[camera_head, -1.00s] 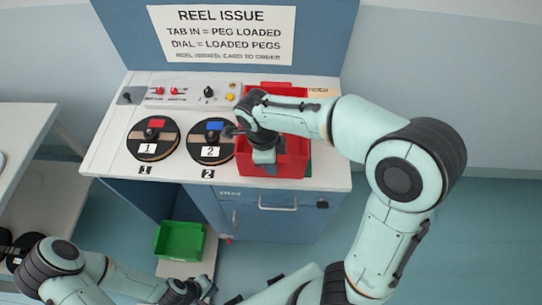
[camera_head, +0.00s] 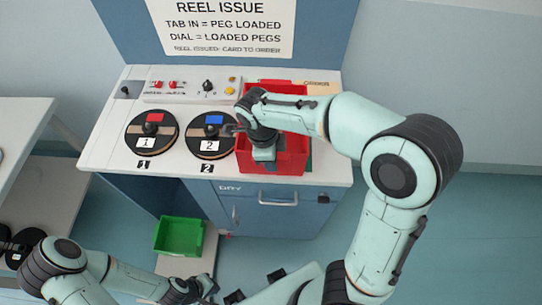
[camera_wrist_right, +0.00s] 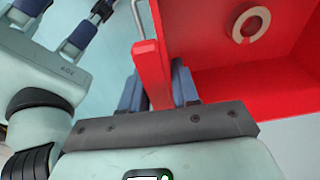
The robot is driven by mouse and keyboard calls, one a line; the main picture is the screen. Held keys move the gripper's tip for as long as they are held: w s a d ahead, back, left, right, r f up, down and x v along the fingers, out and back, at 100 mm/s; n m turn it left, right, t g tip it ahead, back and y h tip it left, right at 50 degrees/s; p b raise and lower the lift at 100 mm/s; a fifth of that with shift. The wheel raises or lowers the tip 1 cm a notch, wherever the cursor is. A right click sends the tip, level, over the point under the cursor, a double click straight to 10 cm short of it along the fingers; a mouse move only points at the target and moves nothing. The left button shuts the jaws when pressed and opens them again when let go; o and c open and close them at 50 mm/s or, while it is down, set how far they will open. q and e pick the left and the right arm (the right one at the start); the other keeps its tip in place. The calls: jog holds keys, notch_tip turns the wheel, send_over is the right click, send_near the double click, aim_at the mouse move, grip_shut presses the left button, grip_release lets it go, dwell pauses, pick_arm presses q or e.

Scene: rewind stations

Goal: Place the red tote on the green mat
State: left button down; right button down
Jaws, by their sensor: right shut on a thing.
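The red tote (camera_head: 297,160) is at the right end of the white counter, beside the reel marked 2. My right gripper (camera_wrist_right: 153,88) is shut on one wall of the tote (camera_wrist_right: 228,82), a finger on each side. In the head view my arm hides part of the tote. A strip of dark green, perhaps the green mat (camera_head: 309,158), shows at the tote's right edge; the rest is hidden. I cannot tell whether the tote touches it. My left gripper (camera_head: 207,287) is low at the bottom, empty, its fingers apart; it also shows in the wrist view (camera_wrist_right: 90,25).
Two black reels (camera_head: 152,133) lie left of the tote, in front of a switch panel (camera_head: 190,92). A pale ring (camera_wrist_right: 250,24) is inside the tote. A green bin (camera_head: 180,236) stands low, left of the cabinet. A tan card (camera_head: 322,88) lies behind the tote.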

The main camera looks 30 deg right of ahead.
pick_arm(q)
jog(key=shift+s+f, duration=0.2)
jog(key=shift+f, duration=0.1)
pick_arm(e)
jog(key=shift+f, duration=0.35)
jog(key=c, duration=0.8)
grip_release()
jog(key=shift+o, duration=0.2)
pick_arm(q)
jog(key=shift+w+r+p, duration=0.65)
jog(key=shift+w+r, duration=0.25)
jog(key=shift+r, duration=0.25)
pick_arm(e)
notch_tip(320, 180, up, 13)
jog(key=a, duration=0.2)
jog(key=shift+w+r, duration=0.2)
jog(key=shift+w, duration=0.2)
